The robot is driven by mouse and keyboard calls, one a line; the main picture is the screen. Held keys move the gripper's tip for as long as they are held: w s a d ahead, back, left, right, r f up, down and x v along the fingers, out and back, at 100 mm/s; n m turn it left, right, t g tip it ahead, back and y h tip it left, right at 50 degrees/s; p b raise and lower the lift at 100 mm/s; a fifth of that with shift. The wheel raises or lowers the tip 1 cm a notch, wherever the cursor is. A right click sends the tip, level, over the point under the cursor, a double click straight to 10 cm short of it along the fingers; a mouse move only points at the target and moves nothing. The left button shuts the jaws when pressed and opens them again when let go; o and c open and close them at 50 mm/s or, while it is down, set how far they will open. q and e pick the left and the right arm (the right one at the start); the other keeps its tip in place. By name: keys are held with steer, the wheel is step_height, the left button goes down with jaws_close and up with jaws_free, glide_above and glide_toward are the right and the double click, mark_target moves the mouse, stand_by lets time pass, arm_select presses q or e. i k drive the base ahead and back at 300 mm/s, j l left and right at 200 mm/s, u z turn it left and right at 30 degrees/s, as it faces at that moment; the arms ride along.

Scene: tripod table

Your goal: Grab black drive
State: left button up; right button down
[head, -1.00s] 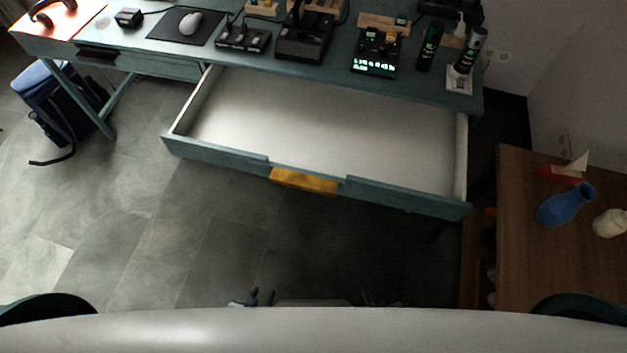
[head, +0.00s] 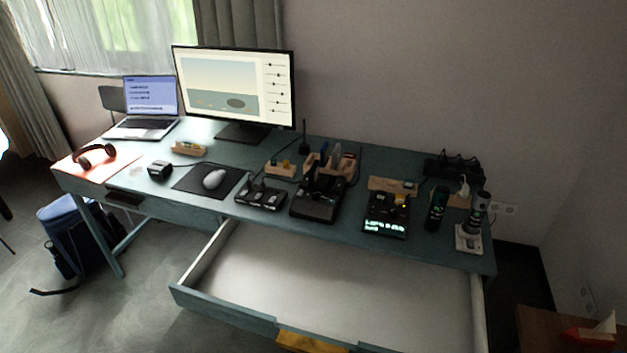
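I cannot tell for sure which dark item is the black drive. A small black box (head: 160,170) stands on the desk left of the mouse pad. A black multi-slot device (head: 261,197) and a larger black dock-like device (head: 318,203) stand in the middle of the desk. Small items also sit in wooden holders behind them, too small to identify. Neither of my grippers is in the head view.
The teal desk (head: 222,206) has its wide, empty drawer (head: 340,285) pulled open at the front. A monitor (head: 236,92), a laptop (head: 146,108), a mouse (head: 214,179) and two upright cylinders crowd its top. A backpack (head: 75,240) stands at left.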

mark_target(314, 170)
steer(key=i+j+z, duration=0.35)
steer(key=j, duration=0.25)
steer(key=i+j+z, duration=0.2)
steer(key=j+z, duration=0.15)
steer(key=j, duration=0.3)
steer(key=i+j+z, duration=0.2)
steer(key=j, duration=0.15)
steer(key=k, duration=0.1)
